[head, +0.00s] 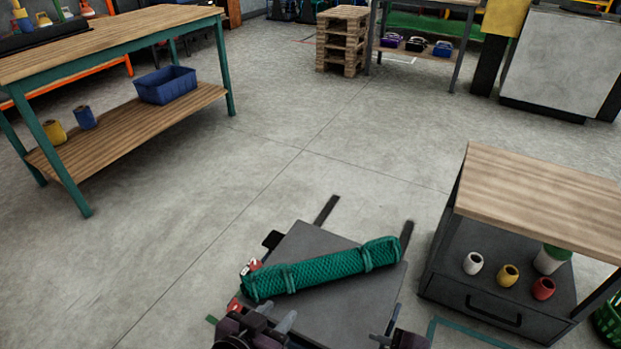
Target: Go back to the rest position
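A rolled green trawl net (322,269), bound with bands near both ends, lies aslant on a flat dark grey platform (345,305). My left gripper (276,314) is at the bottom of the view, at the platform's near left, below the net's left end. Its two light grey fingers stand apart with nothing seen between them. My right gripper (393,325) is at the bottom edge, near the platform's right side. Only part of it shows, and its opening is hidden. Both grippers are apart from the net.
A wood-topped cabinet (540,195) with several small pots stands close on the right. A workbench (110,35) with a blue bin (165,85) on its shelf is at the upper left. Stacked pallets (342,38) stand at the back. The floor between is clear.

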